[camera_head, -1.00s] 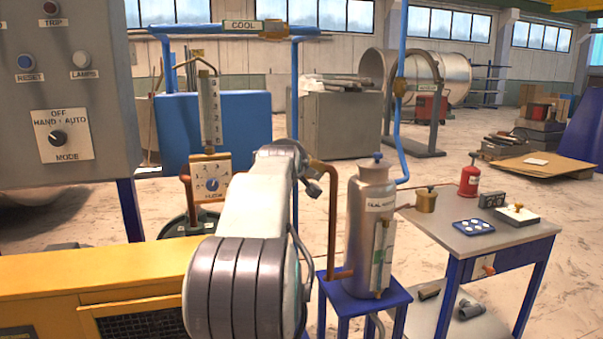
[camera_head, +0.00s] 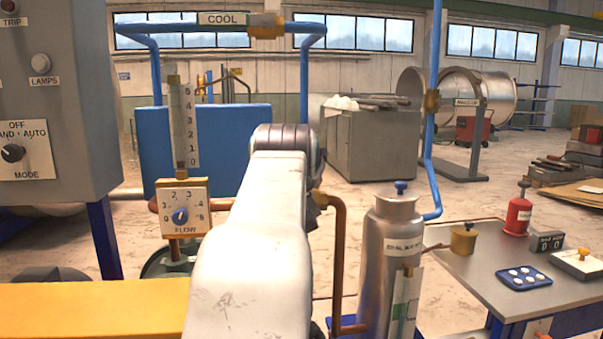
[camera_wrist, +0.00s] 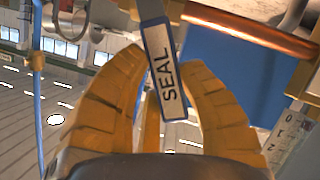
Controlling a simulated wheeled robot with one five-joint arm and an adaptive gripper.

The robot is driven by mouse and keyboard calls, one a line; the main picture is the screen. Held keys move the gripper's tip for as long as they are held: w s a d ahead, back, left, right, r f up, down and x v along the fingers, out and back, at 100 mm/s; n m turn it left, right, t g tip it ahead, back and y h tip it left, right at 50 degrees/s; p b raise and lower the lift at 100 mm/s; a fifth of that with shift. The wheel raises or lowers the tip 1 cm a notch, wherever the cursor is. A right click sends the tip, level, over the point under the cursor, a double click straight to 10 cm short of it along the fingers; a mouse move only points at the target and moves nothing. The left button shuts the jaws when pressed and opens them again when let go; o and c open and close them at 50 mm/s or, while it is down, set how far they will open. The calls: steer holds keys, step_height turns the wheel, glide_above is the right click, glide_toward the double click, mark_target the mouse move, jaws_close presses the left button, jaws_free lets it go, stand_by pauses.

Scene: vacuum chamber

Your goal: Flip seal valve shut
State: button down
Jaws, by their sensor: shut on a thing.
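In the wrist view, a blue-edged tag reading SEAL (camera_wrist: 168,85) hangs between the yellow fingers of my gripper (camera_wrist: 163,45). A grey strip runs up from the tag toward metal parts at the top edge. My gripper is shut on the seal valve's handle, though the fingertip contact is partly covered by the tag. The view is tilted, so I cannot tell the handle's true angle. In the head view, my arm hides the gripper and the seal valve.
A copper pipe (camera_wrist: 245,30) passes close to the fingers. In the head view, a flow gauge (camera_head: 181,210) stands left of my arm, and a steel canister (camera_head: 391,255) and copper pipe (camera_head: 338,250) stand right.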

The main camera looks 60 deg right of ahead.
steer(key=c, duration=0.7)
jaws_free()
steer(key=shift+c, duration=0.2)
steer(key=v, duration=1.2)
steer(key=shift+o, duration=0.3)
steer(key=shift+d, duration=0.1)
